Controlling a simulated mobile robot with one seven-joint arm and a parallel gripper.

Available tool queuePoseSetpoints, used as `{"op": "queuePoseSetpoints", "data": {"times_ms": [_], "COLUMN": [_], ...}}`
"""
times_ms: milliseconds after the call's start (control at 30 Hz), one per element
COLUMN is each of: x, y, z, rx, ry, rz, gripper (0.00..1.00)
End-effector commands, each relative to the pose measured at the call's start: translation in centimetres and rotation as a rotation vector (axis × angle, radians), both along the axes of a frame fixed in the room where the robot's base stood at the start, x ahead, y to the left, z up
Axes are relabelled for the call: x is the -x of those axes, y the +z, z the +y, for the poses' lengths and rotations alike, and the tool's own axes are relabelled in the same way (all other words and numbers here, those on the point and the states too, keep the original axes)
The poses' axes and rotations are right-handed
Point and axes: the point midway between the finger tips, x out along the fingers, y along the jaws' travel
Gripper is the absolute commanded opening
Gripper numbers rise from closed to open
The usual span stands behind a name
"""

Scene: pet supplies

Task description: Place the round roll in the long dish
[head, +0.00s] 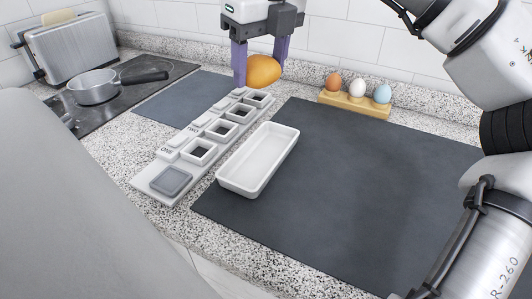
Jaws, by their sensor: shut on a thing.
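The round roll (263,71) is an orange-brown, rounded bun. My gripper (262,68) has purple fingers and is shut on the roll, holding it in the air above the far end of the compartment strip. The long dish (243,186) is a white, rectangular, empty tray with rounded corners. It stands on the left part of the dark mat, nearer the camera than the roll. The gripper is apart from the dish, up and beyond its far end.
A pale strip with several square compartments (166,184) lies just left of the dish. A wooden holder (355,105) with three eggs stands at the back. A saucepan (93,87) and toaster (66,46) are at left. The dark mat (350,190) is clear right of the dish.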

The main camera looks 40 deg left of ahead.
Motion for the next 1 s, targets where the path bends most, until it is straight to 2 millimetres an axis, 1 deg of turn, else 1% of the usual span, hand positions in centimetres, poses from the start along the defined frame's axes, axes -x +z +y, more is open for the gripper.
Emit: {"op": "queuePoseSetpoints", "data": {"times_ms": [33, 200, 300, 400, 500, 667, 767, 900, 1000], "x": [-0.1, 0.0, 0.1, 0.0, 0.0, 0.0, 0.0, 0.0, 0.0], "y": [-1.7, -6.3, -8.8, -10.8, -11.9, -13.0, -14.1, -16.3, -16.8], "z": [-0.1, -0.1, -0.1, -0.1, 0.0, 0.0, 0.0, 0.0, 0.0], "rx": [0.002, 0.001, 0.001, 0.001, 0.0, 0.0, 0.001, 0.0, -0.001], "ry": [0.0, 0.002, 0.001, -0.001, -0.001, -0.002, -0.001, -0.001, -0.001], "rz": [0.003, 0.004, 0.003, 0.002, 0.002, 0.0, 0.002, 0.002, 0.001], "gripper": [0.33, 0.33, 0.33, 0.33, 0.33, 0.33, 0.33, 0.33, 0.33]}}
